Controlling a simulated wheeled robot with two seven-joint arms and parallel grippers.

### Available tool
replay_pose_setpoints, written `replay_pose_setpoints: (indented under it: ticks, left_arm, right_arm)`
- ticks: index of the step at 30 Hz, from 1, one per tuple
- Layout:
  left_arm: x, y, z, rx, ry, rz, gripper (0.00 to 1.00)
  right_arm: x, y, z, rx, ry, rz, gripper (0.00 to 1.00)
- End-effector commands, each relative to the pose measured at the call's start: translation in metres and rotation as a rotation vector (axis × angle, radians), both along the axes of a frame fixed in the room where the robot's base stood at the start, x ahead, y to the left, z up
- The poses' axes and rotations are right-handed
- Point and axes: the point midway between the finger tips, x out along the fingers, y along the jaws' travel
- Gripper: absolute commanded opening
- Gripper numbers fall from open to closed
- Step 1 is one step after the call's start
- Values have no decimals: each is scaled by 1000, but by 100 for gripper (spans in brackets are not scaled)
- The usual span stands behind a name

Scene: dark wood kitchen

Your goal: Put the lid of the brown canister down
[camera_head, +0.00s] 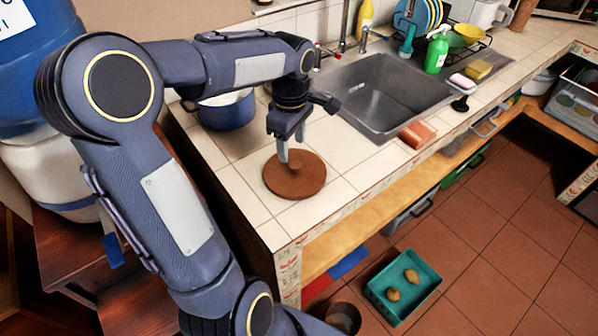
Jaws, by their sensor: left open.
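The round brown lid (304,186) with a small knob lies flat on the tiled counter near its front left corner. My left gripper (291,146) is open and points down just above the lid, by its knob. Whether a fingertip touches the knob I cannot tell. My right gripper is not in view. No canister can be made out for certain; a dark brown round vessel (343,318) shows partly at the bottom edge, low by the counter's end.
A blue pot (228,112) stands behind my gripper to the left. A steel sink (386,92) lies to the right, with a red-brown sponge (417,134) at its front edge. A teal crate (376,291) with potatoes sits below. The counter tiles around the lid are clear.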

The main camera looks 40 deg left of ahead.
Motion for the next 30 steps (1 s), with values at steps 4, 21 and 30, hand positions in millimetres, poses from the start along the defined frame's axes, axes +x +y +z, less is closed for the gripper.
replay_pose_setpoints:
  ticks: [4,21,30]
  left_arm:
    - [0,-1,-17,-1,4,-3,54]
    - [5,-5,-63,-1,0,-4,54]
    - [5,-5,-63,-1,-1,-4,19]
  right_arm:
    - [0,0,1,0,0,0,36]
    - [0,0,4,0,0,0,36]
    - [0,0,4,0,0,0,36]
